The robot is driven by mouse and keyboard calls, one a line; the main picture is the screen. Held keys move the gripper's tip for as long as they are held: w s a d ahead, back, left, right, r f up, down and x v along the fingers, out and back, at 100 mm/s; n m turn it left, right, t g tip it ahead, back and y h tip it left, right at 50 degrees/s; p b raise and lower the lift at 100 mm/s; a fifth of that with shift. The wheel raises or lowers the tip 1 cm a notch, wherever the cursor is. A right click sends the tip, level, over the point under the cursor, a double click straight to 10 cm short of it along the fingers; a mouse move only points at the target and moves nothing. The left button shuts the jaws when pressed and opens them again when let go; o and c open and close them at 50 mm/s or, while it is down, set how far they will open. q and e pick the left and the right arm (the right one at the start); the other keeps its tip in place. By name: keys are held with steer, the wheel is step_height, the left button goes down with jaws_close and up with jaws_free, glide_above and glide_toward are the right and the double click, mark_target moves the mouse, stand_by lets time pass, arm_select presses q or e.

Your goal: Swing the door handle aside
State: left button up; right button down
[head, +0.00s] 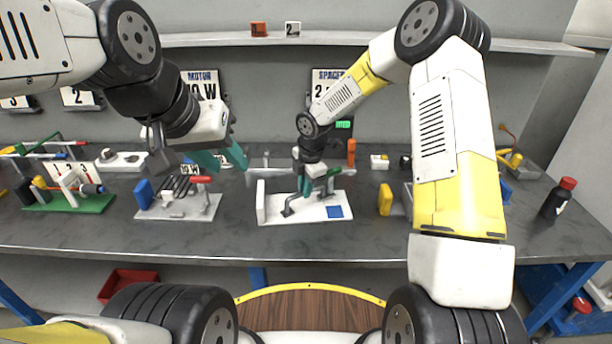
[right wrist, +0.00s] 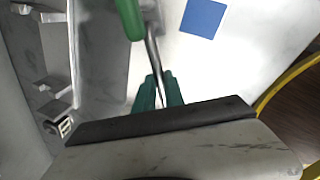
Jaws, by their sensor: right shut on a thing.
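The door handle (right wrist: 129,18) is a metal lever with a green grip, mounted on a white board (head: 272,212). In the head view its green end (head: 334,172) shows just right of my right gripper. My right gripper (head: 305,191) points down over the board, and its teal fingers (right wrist: 158,92) are shut on the metal shank below the green grip. The lower end of the shank is hidden by the fingers. My left gripper (head: 224,160) is in the air to the left, its teal fingers apart and empty.
A blue square (head: 334,212) marks the board's right part. A grey fixture with a red-tipped lever (head: 201,180) stands to the left, below my left gripper. A yellow block (head: 385,199) stands to the right. A black bottle with a red cap (head: 558,199) is at the right end.

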stand_by(0.6)
steer(key=c, duration=1.4)
jaws_free()
steer(key=shift+r, duration=0.1)
step_height(320, 180, up, 8)
steer(key=s, duration=0.1)
steer(key=shift+d+f, duration=0.25)
steer(key=shift+d, duration=0.15)
steer(key=shift+s, duration=0.1)
